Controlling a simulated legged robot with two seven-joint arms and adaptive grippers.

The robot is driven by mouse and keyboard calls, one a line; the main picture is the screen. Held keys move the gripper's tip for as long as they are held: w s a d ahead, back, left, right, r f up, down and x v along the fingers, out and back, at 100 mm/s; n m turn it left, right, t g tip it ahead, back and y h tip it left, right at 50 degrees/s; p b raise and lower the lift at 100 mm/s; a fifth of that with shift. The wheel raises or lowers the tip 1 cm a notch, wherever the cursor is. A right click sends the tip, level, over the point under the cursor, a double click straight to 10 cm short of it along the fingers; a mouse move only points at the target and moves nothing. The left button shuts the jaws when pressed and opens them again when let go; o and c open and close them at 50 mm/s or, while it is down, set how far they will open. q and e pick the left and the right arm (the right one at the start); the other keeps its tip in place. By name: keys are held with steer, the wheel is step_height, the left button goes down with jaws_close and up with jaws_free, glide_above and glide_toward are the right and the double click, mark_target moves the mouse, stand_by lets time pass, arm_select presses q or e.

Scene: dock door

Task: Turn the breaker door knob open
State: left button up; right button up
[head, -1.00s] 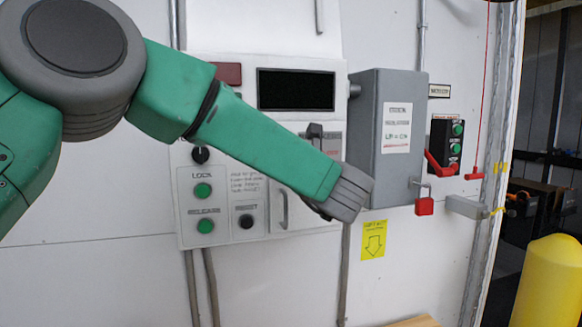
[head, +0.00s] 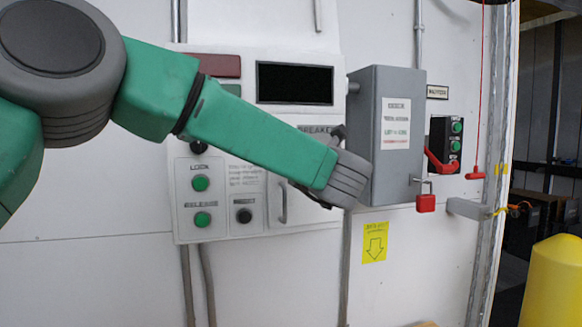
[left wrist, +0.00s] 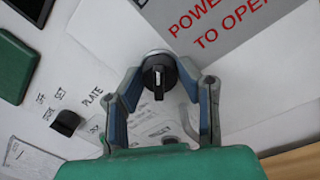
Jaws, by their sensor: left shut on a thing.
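The black knob (left wrist: 158,82), with a pale line on its face, sits on a white panel in the left wrist view. My left gripper (left wrist: 159,72) has one finger on each side of it and is shut on it. In the head view my left gripper (head: 348,180) is at the lower right of the panel, beside the grey box, and its fingers are hidden behind my wrist. A dark handle (head: 338,133) shows just above my wrist by a partly covered "BREAKER" label. My right gripper is in neither view.
The grey box (head: 385,140) stands out from the wall just right of my wrist, with a red padlock (head: 426,203). Green buttons (head: 202,184) and a bar handle (head: 283,200) are on the panel below my forearm. A yellow post (head: 550,285) stands at right.

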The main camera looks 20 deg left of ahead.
arm_select(q)
steer(key=shift+r+m, duration=0.3)
steer(key=shift+m, duration=0.7)
steer(key=m, duration=0.2)
steer(key=shift+m+t, duration=0.4)
steer(key=shift+f+m+p, duration=0.1)
steer(key=shift+m+p, duration=0.5)
steer(key=shift+m, duration=2)
steer(key=shift+f, duration=0.1)
